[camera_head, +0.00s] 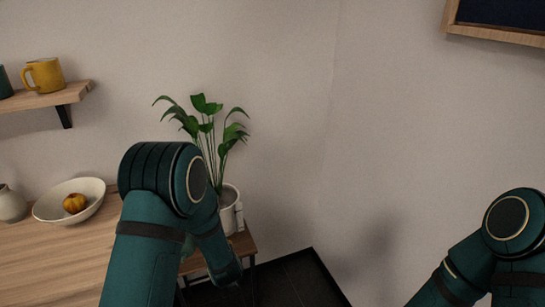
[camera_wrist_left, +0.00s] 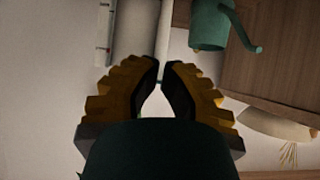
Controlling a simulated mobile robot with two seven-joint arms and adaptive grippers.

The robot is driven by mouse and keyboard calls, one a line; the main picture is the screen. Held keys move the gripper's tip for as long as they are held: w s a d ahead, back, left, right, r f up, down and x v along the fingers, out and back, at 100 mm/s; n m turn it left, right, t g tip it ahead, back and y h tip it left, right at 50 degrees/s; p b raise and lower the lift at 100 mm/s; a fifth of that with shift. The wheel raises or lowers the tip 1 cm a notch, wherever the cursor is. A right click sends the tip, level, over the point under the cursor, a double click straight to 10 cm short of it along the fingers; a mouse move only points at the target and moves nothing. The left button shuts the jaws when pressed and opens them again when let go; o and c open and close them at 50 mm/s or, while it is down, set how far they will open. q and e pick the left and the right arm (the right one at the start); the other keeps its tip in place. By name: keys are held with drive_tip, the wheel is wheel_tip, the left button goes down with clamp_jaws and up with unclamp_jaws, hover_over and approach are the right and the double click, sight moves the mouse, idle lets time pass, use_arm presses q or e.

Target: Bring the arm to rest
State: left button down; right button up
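My left arm (camera_head: 150,240) comes up from the bottom of the head view and bends down to the right in front of the potted plant. Its gripper cannot be made out there. In the left wrist view my left gripper (camera_wrist_left: 160,68) shows yellow-brown ridged fingers with dark inner pads. Their tips come together with only a sliver between them, and I see nothing held. My right arm (camera_head: 500,240) shows bent at the lower right edge of the head view. Its gripper is out of view.
A plant in a white pot (camera_head: 230,206) stands on a small wooden table (camera_head: 243,243), partly behind my left arm. A wooden top (camera_head: 45,262) at left bears a white bowl (camera_head: 85,205) and a vase (camera_head: 10,205). A shelf (camera_head: 50,97) holds a yellow mug (camera_head: 45,75).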

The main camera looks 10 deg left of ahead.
use_arm(q)
drive_tip(key=s+d+f+m+g+h, duration=0.2)
drive_tip(key=s+d+f+g+h, duration=0.2)
drive_tip(key=s+d, duration=0.4)
drive_tip(key=s+d+f+m+g+h, duration=0.2)
drive_tip(key=s+d+f+h, duration=0.3)
drive_tip(key=s, duration=0.9)
drive_tip(key=d+g, duration=0.1)
drive_tip(key=d, duration=0.2)
drive_tip(key=shift+s+d+f+m+g+h, duration=0.2)
drive_tip(key=shift+f+m+g+h, duration=0.1)
drive_tip(key=shift+f+g, duration=0.1)
